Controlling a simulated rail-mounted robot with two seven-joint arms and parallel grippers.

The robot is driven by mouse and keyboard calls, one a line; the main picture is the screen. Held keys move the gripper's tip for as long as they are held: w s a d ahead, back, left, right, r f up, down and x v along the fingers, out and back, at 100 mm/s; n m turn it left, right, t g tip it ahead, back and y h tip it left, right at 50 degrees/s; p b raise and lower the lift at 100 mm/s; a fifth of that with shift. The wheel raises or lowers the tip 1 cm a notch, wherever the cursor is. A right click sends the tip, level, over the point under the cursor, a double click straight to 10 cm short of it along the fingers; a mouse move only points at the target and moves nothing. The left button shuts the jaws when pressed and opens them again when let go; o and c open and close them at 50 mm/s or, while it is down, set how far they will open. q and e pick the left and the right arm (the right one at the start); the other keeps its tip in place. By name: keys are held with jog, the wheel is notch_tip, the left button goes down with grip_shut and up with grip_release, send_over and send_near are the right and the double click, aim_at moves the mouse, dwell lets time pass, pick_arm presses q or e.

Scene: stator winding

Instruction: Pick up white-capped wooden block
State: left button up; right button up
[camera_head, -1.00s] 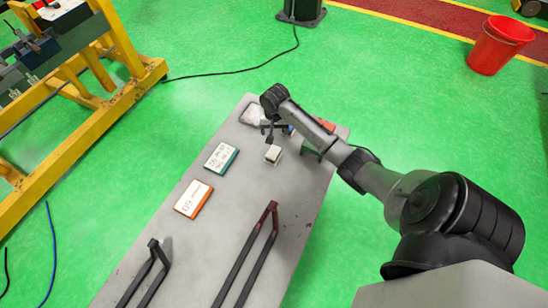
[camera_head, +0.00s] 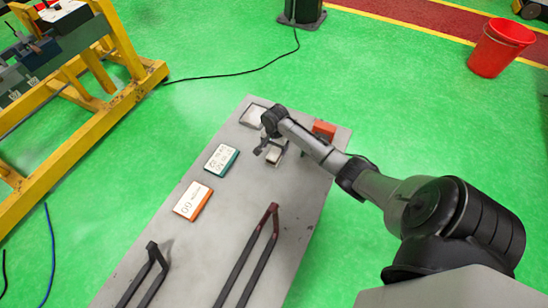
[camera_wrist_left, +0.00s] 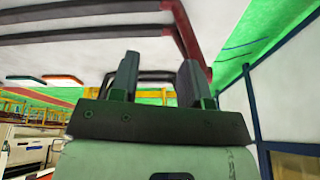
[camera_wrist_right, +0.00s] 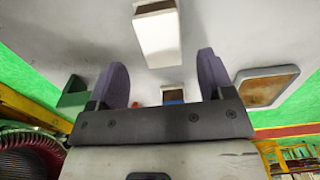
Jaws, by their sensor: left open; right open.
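The small white-capped wooden block (camera_head: 275,158) stands on the grey table in the head view, partly covered by my right gripper. In the right wrist view the block (camera_wrist_right: 158,38) shows its white side and a brown strip, just beyond the space between the fingers. My right gripper (camera_head: 267,147) is open and empty right beside the block; its spread fingers also show in the right wrist view (camera_wrist_right: 162,66). My left gripper (camera_wrist_left: 159,62) shows only in its own wrist view, open and empty, with dark bars beyond it.
Green-edged (camera_head: 221,160) and orange-edged (camera_head: 193,201) labelled boxes lie to the left on the table (camera_head: 215,255). A pale tray (camera_head: 253,116) and a red-orange block (camera_head: 324,130) are at the far end. Dark bent bars (camera_head: 245,262) lie nearer. A red bucket (camera_head: 497,47) stands on the floor.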

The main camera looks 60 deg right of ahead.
aim_at(274, 153)
jog(key=shift+a+f+b, duration=0.15)
jog(key=shift+f+b, duration=0.15)
jog(key=shift+f, duration=1.1)
jog(key=shift+a+f+b, duration=0.1)
jog(key=shift+f+b, duration=0.15)
jog(key=shift+f, duration=1.15)
jog(key=c, duration=1)
jog(key=shift+r, duration=0.1)
jog(key=shift+r, duration=0.55)
notch_tip(274, 153, up, 3)
jog(key=shift+w+f+p, duration=0.1)
jog(key=shift+p, duration=0.45)
jog(key=s+r, duration=0.2)
jog(key=s, duration=0.1)
jog(key=s+d+r+p, duration=0.1)
jog(key=s+r, duration=0.1)
jog(key=s, duration=0.2)
jog(key=s+d+r+p, duration=0.1)
jog(key=s+r, duration=0.2)
jog(key=s, duration=0.1)
jog(key=shift+s, duration=0.25)
